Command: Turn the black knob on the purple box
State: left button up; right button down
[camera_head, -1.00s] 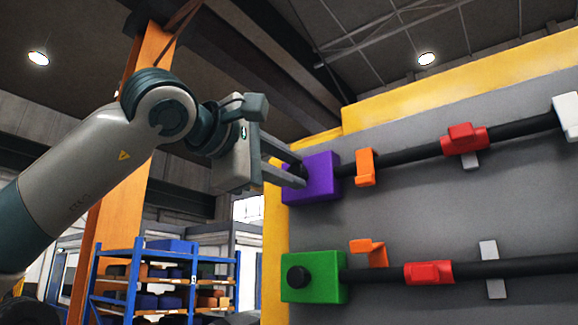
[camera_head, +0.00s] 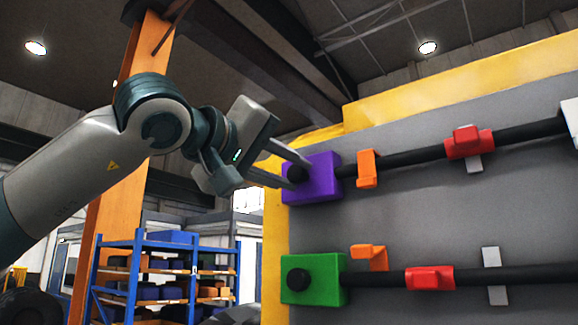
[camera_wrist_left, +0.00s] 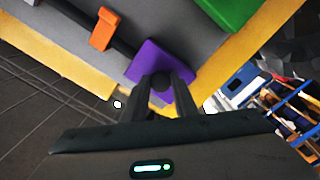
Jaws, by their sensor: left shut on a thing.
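The purple box (camera_head: 322,178) is mounted on the grey panel in the upper middle of the head view, with a black knob (camera_head: 298,173) on its left face. In the left wrist view the purple box (camera_wrist_left: 164,62) is just beyond the fingertips. My left gripper (camera_head: 297,173) has its two fingers on either side of the knob and is shut on it; the knob (camera_wrist_left: 161,82) shows between the fingers (camera_wrist_left: 163,80) in the wrist view. The gripper is tilted, with one finger higher than the other. My right gripper is not in view.
A green box (camera_head: 322,279) with its own black knob is below the purple one. Black bars run right from both boxes, with orange (camera_head: 367,168) and red (camera_head: 469,142) pieces. A blue shelf rack (camera_head: 140,262) stands at lower left. An orange column (camera_head: 137,100) rises behind my arm.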

pick_arm(q)
jog(key=shift+f+m, duration=0.15)
jog(key=shift+m, duration=0.45)
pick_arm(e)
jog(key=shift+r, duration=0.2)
pick_arm(q)
jog(key=shift+d, duration=0.1)
jog(key=o, duration=1.1)
jog(key=shift+c, duration=0.2)
jog(key=shift+b+v, duration=0.3)
jog(key=shift+v, duration=0.5)
jog(key=b+v, duration=0.5)
jog(key=v, duration=1)
jog(key=shift+s+a, duration=0.3)
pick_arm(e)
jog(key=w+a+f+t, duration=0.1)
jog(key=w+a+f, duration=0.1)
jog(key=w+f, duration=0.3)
